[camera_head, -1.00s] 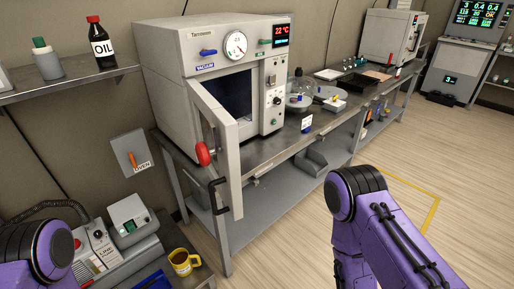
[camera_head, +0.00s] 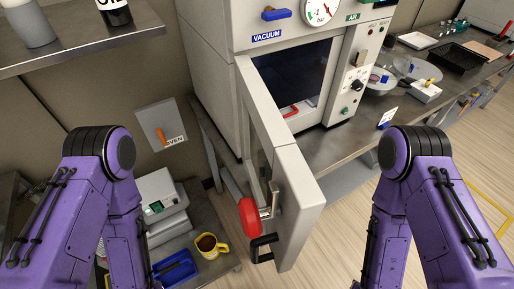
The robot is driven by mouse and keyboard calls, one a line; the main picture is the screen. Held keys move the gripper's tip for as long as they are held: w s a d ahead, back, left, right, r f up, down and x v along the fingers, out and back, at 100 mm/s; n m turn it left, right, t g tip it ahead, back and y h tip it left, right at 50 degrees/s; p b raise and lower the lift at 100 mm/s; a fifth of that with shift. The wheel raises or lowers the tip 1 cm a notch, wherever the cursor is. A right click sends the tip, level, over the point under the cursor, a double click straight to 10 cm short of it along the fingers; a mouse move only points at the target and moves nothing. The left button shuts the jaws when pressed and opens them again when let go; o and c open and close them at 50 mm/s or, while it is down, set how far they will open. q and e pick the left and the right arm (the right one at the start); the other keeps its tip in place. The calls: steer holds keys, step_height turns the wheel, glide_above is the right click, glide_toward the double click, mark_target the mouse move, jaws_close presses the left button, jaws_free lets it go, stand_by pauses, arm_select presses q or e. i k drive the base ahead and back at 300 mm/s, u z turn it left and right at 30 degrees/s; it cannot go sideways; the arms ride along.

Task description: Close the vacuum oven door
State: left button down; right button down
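The vacuum oven (camera_head: 220,60) stands on a metal bench, with a pressure gauge and a blue vacuum handle on its front. Its door (camera_head: 299,205) is hinged at the left and stands wide open, swung out toward me. The door carries a red knob (camera_head: 250,217) on a latch and a black handle (camera_head: 263,247) at its lower edge. The dark oven chamber (camera_head: 293,75) is exposed. My purple arms show at the left and right, both apart from the door. Both grippers are outside the frame.
An oven switch panel (camera_head: 162,128) is on the wall at left. A low table below holds a yellow mug (camera_head: 211,246) and a blue tray (camera_head: 175,268). Glassware and trays stand on the bench (camera_head: 345,142) at right. A shelf (camera_head: 85,42) juts out at upper left.

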mark_target(268, 143)
steer(key=z, duration=0.65)
steer(key=k, duration=2)
steer(key=u, duration=0.4)
steer(key=i, duration=1.65)
